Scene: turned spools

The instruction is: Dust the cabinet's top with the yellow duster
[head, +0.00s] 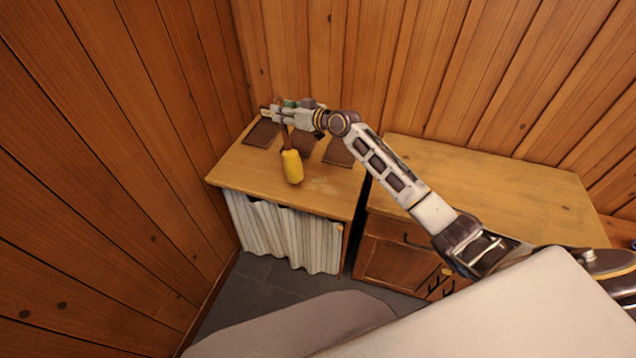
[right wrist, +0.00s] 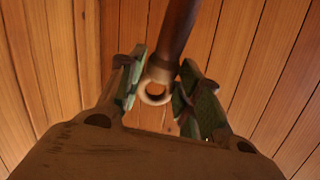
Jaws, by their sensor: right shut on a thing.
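The duster has a plump yellow head (head: 292,167) and a brown handle. My right gripper (head: 277,113) is shut on the handle, with the head hanging down toward the front of the curtained cabinet's wooden top (head: 235,172). I cannot tell whether the head touches the top. A pale, dusty-looking patch (head: 325,186) lies on this top, right of the yellow head. In the right wrist view the brown handle (right wrist: 176,30) and a pale ring at its end show between the green-padded fingers (right wrist: 160,78). My left gripper is out of view.
Several dark flat squares (head: 262,133) lie along the back of this top, under my right arm. A white pleated curtain (head: 285,236) covers its front. A second wooden cabinet (head: 500,180) with a bare top stands to the right. Plank walls close the left and back.

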